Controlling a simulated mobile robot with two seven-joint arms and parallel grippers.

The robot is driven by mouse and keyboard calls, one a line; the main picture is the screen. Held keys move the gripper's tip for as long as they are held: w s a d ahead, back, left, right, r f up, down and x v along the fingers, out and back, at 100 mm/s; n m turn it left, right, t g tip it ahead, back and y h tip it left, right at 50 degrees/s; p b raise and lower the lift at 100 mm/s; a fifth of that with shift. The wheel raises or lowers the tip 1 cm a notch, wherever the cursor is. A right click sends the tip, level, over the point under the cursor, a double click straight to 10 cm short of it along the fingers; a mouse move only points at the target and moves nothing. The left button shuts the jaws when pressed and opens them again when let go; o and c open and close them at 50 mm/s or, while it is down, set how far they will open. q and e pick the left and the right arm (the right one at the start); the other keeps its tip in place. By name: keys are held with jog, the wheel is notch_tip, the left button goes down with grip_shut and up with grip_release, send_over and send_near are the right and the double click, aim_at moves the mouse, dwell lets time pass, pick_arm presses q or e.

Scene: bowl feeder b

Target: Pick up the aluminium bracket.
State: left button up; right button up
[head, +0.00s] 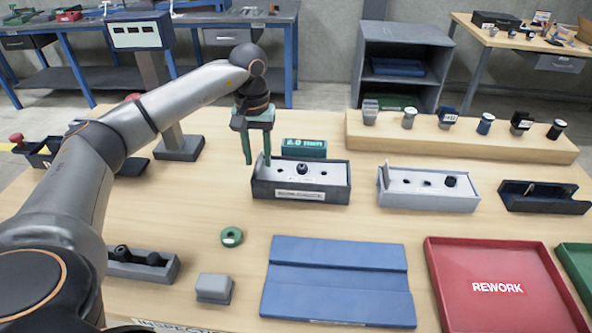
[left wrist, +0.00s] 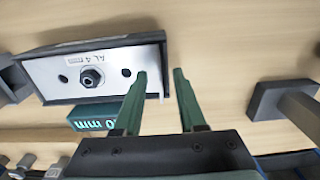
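The aluminium bracket (head: 318,172) seems to be the pale plate with holes lying in a dark fixture (head: 300,195). In the left wrist view the plate (left wrist: 60,68) reads "AL 4 mm", with a dark nut-like knob (left wrist: 92,77) on it. Its end nearest my gripper has a thin pale upright edge (left wrist: 162,84). My left gripper (head: 257,162) points down at the fixture's left end, open; in the left wrist view its green fingers (left wrist: 160,74) appear one on each side of that edge. I cannot tell whether they touch it. My right gripper is not in view.
A teal 2.0 mm block (head: 304,148) stands just behind the fixture. A similar grey fixture (head: 428,200) is to the right. A grey post on a base (head: 180,148) stands left of the gripper. A blue tray (head: 338,280) and red rework tray (head: 500,290) lie in front.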

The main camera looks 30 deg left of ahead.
pick_arm(q)
jog(key=shift+c, duration=0.2)
grip_shut()
jog(key=shift+r, duration=0.1)
dwell(1.0)
